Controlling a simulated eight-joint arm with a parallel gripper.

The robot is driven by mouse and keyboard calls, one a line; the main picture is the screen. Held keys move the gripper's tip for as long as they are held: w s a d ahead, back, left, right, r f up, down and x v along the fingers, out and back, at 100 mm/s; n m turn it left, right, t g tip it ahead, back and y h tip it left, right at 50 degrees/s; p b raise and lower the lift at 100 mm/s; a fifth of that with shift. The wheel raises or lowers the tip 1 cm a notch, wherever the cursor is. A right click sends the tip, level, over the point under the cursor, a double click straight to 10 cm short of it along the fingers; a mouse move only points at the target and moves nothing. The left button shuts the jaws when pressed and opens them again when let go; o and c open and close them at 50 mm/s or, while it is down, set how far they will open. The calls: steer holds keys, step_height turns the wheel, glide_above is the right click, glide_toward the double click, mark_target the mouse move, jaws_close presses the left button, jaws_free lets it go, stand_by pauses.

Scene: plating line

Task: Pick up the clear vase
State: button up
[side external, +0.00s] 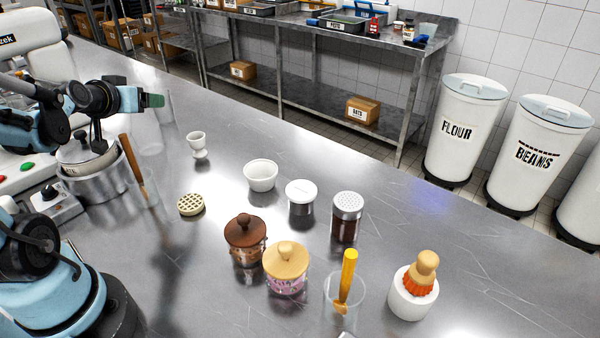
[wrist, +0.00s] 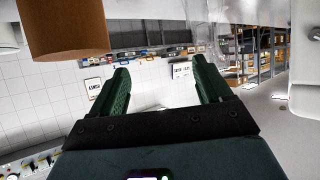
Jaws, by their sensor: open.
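A clear, empty glass vessel (side external: 166,108), which looks like the clear vase, stands upright on the steel counter just beyond my gripper (side external: 153,101). Its outline is faint and partly hidden by the gripper. In the wrist view a clear glass shape (wrist: 203,32) shows at the top, right of centre; I cannot tell for sure that it is the same one. My gripper's green fingers (wrist: 162,84) are apart with nothing between them. Two other clear glasses hold tools: one has a brown wooden handle (side external: 131,160), one a yellow-handled tool (side external: 348,270).
A steel pot (side external: 98,185) stands left of the wooden-handled glass. A white egg cup (side external: 198,143), white bowl (side external: 261,176), lidded jars (side external: 245,240), shaker (side external: 346,215) and brush in a white pot (side external: 412,300) stand to the right. A brown cylinder (wrist: 62,28) looms upper left in the wrist view.

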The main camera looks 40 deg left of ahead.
steer(key=s+a+n+y, duration=0.2)
steer(key=s+a, duration=0.1)
steer(key=a, duration=0.2)
glide_above(142, 121)
steer(key=w+a, duration=0.2)
steer(key=a, duration=0.2)
steer(key=shift+g, duration=0.4)
steer(key=shift+d+f, duration=0.15)
steer(key=shift+f, duration=1.95)
jaws_close()
